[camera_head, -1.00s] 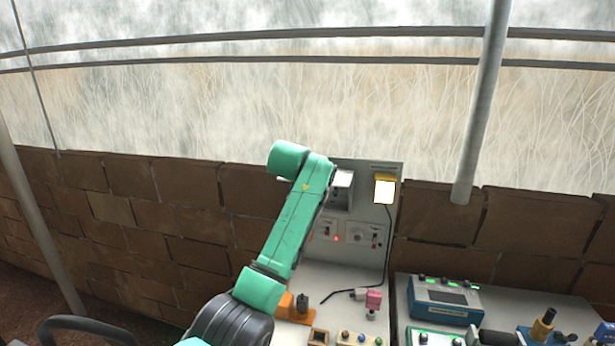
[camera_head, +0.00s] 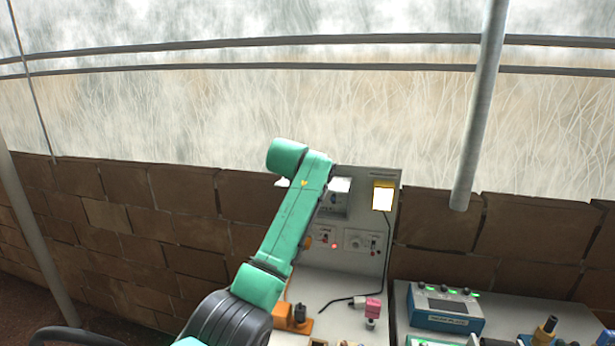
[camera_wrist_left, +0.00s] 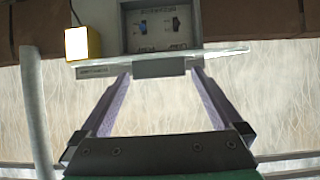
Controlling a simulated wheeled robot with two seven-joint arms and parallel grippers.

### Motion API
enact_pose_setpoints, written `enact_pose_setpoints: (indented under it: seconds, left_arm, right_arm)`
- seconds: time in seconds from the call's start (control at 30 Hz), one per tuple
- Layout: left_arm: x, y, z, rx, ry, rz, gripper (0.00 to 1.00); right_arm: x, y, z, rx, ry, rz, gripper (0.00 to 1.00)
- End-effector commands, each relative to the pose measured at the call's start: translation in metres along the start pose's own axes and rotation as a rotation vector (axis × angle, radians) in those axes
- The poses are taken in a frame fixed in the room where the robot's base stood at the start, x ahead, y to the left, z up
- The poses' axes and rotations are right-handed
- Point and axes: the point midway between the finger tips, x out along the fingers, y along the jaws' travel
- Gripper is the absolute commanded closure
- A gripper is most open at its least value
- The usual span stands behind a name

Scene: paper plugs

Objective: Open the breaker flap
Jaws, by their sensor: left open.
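The breaker box (camera_head: 336,206) is a grey box on the upright panel, partly behind my left arm. Its top looks bright white in the head view. In the wrist view, which is upside down, the box (camera_wrist_left: 126,30) shows a recessed face with two small switches. A grey plate (camera_wrist_left: 160,68), seemingly the flap, stands out from the box's upper edge, so the flap looks raised. My left gripper (camera_wrist_left: 160,82) is open, its fingertips on either side of this plate; contact cannot be told. In the head view the arm hides the gripper. My right gripper is not in view.
A yellow-framed lit lamp (camera_head: 383,197) is beside the box; its black cable hangs to the bench. Below are a dial (camera_head: 356,240), an orange block (camera_head: 290,318) and a pink plug (camera_head: 373,307). A blue device (camera_head: 445,308) stands right. A brick wall lies behind.

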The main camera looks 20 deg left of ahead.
Motion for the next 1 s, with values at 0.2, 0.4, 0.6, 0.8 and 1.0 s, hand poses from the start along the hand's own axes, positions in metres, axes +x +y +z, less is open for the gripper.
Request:
enact_pose_setpoints:
  seconds: [0.2, 0.4, 0.6, 0.8, 1.0]
  left_arm:
    - [-0.028, 0.000, 0.005, -0.002, 0.007, 0.002, 0.00]
    - [-0.086, 0.000, 0.007, -0.001, 0.007, 0.002, 0.00]
    - [-0.131, 0.000, 0.003, -0.001, 0.001, 0.002, 0.00]
    - [-0.142, 0.000, 0.001, 0.000, -0.004, 0.001, 0.00]
    - [-0.141, 0.000, 0.001, 0.000, -0.004, 0.000, 0.00]
  right_arm:
    - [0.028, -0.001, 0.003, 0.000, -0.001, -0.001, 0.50]
    - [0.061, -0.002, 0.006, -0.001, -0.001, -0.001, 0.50]
    - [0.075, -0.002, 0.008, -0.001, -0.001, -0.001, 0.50]
    - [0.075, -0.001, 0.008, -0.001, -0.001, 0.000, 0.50]
    - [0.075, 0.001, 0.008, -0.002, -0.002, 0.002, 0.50]
